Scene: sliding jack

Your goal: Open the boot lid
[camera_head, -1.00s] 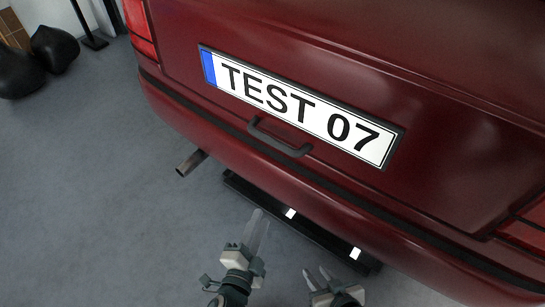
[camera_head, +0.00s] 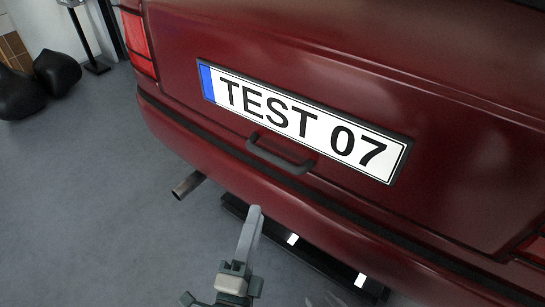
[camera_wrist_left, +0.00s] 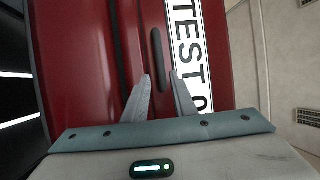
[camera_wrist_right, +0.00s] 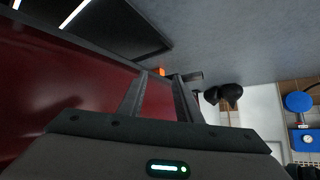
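The boot lid (camera_head: 330,75) of the dark red car is closed. Its dark handle (camera_head: 280,156) is a bar below the "TEST 07" plate, and it also shows in the left wrist view (camera_wrist_left: 157,58). My left gripper (camera_head: 255,210) is below the handle, in front of the bumper. In the left wrist view its two fingers (camera_wrist_left: 161,82) are apart and empty, pointing toward the handle without visibly gripping it. My right gripper (camera_wrist_right: 160,78) has its fingers apart and empty in its wrist view, beside the car's red body. It barely shows in the head view.
The bumper (camera_head: 220,155) juts out below the handle. An exhaust pipe (camera_head: 187,185) sticks out underneath, beside a dark bar with white patches (camera_head: 310,250). Dark rounded objects (camera_head: 57,72) lie at the upper left. The grey floor (camera_head: 80,200) at left is clear.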

